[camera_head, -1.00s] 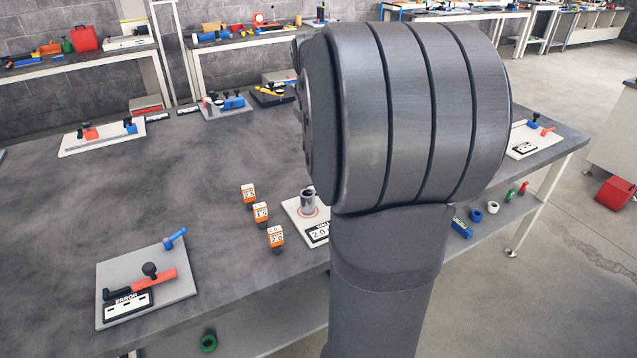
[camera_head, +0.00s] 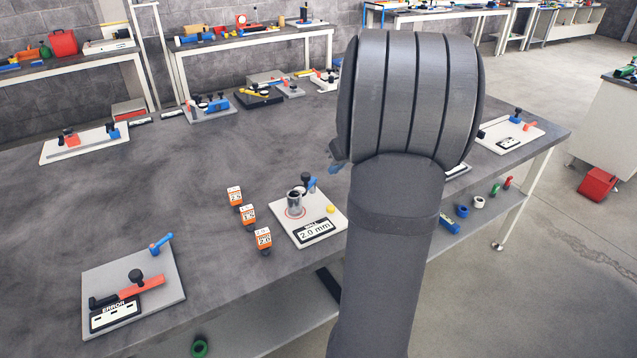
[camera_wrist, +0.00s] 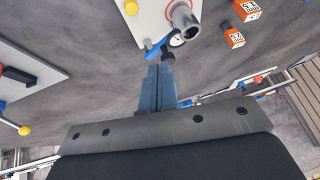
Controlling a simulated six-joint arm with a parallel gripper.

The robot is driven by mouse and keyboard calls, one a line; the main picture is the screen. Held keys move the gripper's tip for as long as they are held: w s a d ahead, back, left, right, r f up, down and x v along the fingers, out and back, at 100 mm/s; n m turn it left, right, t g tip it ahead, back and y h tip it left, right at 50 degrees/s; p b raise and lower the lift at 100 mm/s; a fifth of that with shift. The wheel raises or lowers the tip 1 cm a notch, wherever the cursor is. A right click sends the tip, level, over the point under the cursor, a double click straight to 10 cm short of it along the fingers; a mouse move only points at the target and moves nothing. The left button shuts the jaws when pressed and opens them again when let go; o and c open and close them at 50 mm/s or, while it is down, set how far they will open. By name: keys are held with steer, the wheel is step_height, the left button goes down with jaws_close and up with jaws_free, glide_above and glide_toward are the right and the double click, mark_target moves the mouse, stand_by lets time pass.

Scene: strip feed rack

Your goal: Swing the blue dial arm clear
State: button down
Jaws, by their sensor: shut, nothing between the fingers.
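The blue dial arm (camera_head: 313,184) is on the white plate (camera_head: 317,236) with the "2.0 mm" display (camera_head: 315,231), beside an upright metal cylinder (camera_head: 294,203). In the wrist view the blue dial arm (camera_wrist: 155,50) carries a round white dial (camera_wrist: 177,40) close to the cylinder (camera_wrist: 184,18). My gripper (camera_wrist: 161,68) is shut and empty, its blue fingers pointing at the dial arm. The fingertips are very near the arm; I cannot tell whether they touch.
Orange numbered blocks (camera_head: 248,215) stand left of the plate. A yellow button (camera_head: 331,208) is on the plate's right side. An "ERROR" panel (camera_head: 115,314) with a red lever is at the front left. The middle of the bench is clear.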

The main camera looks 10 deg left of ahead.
mark_target(306, 187)
steer(key=w+f+m, duration=0.1)
steer(key=f, duration=0.2)
steer(key=w+a+f+m, duration=0.1)
steer(key=f+m, duration=0.1)
steer(key=f, duration=0.2)
steer(key=w+a+f+m+y, duration=0.1)
steer(key=f+m, duration=0.1)
steer(key=f, duration=0.1)
steer(key=shift+w+a+f+t, duration=0.15)
steer(key=shift+w+t, duration=0.15)
steer(key=shift+w, duration=0.1)
steer(key=a, duration=0.2)
steer(key=shift+s+a, duration=0.25)
steer(key=shift+a, duration=0.05)
steer(key=shift+s+a, duration=0.1)
steer(key=shift+a, duration=0.6)
